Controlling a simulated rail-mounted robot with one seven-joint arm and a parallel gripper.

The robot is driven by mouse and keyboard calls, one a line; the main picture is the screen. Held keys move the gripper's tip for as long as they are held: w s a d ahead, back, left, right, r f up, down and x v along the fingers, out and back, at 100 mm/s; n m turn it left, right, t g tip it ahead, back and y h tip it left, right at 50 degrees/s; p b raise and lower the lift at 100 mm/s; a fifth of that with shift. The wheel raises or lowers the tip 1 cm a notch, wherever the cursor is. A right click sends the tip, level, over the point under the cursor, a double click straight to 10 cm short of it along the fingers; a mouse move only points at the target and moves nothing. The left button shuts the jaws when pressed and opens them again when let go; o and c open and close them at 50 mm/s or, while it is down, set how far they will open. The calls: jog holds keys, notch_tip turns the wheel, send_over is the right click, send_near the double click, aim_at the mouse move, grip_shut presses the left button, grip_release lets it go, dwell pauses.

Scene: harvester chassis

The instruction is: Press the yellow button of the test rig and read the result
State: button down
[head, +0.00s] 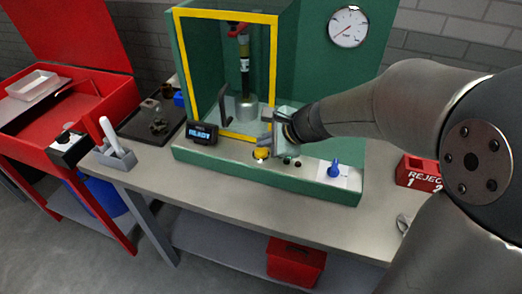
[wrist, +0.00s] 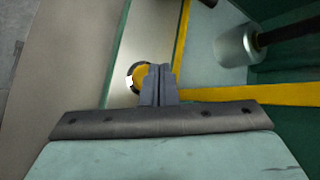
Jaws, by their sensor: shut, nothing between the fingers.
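The green test rig (head: 330,192) stands on the grey bench, with a yellow-framed chamber. The yellow button (head: 261,154) is on its front ledge, beside a small black display (head: 202,134) that reads READY. My gripper (head: 266,143) is shut and empty, its fingertips close by the button. In the wrist view the shut fingers (wrist: 158,75) partly cover the yellow button (wrist: 140,76), which shows just left of them in a dark ring. I cannot tell whether they touch. A dial gauge (head: 348,27) is on the rig's back panel.
A blue knob (head: 334,169) sits right of the button on the ledge. A red REJECT bin (head: 418,173) stands at the right, a grey holder (head: 115,157) with a white item at the left. The bench front is clear.

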aim_at(265, 153)
jog(key=shift+f+b, duration=0.4)
jog(key=shift+b, duration=0.05)
jog(key=shift+f+b, duration=0.45)
dwell(0.5)
jog(key=shift+r, duration=0.15)
jog(key=shift+r+p, duration=0.75)
notch_tip(265, 153, up, 5)
jog(key=p, duration=0.4)
dwell(0.3)
dwell(0.5)
